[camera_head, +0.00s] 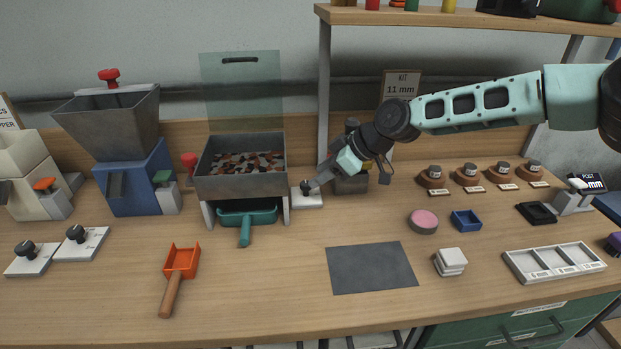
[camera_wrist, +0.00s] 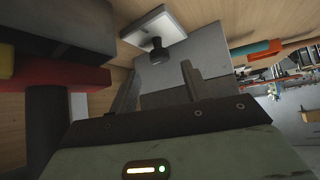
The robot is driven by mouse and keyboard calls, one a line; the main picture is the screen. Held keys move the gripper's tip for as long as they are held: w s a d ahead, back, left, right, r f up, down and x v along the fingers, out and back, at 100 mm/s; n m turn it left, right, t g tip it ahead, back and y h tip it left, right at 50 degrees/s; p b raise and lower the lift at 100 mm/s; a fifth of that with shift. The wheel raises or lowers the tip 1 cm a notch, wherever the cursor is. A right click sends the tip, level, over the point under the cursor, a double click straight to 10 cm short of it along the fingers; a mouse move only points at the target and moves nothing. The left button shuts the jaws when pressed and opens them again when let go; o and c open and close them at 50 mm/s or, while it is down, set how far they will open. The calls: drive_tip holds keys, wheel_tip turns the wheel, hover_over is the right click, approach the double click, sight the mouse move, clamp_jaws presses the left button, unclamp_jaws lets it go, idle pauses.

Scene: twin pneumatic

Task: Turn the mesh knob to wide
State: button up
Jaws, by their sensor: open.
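A black knob (camera_head: 305,187) on a white plate (camera_head: 308,201) sits on the bench just right of the mesh box (camera_head: 241,182), which holds mixed grey, white and rust-coloured pieces. I take this knob as the mesh knob; its markings are not readable. My gripper (camera_head: 315,182) reaches down from the right, its fingertips close to the knob. In the wrist view the knob (camera_wrist: 159,52) and its plate (camera_wrist: 153,28) lie just beyond my open fingertips (camera_wrist: 160,68), roughly in line with the gap. I cannot tell whether a finger touches the knob.
A teal scoop (camera_head: 246,218) stands under the mesh box. A dark device (camera_head: 351,184) is close behind my gripper. Two other black knobs on plates (camera_head: 28,258) (camera_head: 84,243) lie at the left.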

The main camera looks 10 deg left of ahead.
sight(306, 184)
drive_tip(key=shift+x, duration=2.15)
drive_tip(key=c, duration=1)
drive_tip(key=shift+f, duration=0.1)
drive_tip(key=m+t+b, duration=0.1)
drive_tip(key=m+t+h+b, duration=0.1)
drive_tip(key=m+b, duration=0.1)
drive_tip(key=m+t+b, duration=0.1)
drive_tip(key=m+t, duration=0.1)
drive_tip(key=shift+s+a+f, duration=0.1)
drive_tip(key=shift+s+a, duration=0.1)
drive_tip(key=shift+s, duration=0.15)
drive_tip(key=shift+m+t+h+b, duration=0.9)
drive_tip(key=shift+m+h+b, duration=0.2)
drive_tip(key=shift+m+b, duration=0.75)
drive_tip(key=shift+m, duration=0.25)
drive_tip(key=o, duration=1)
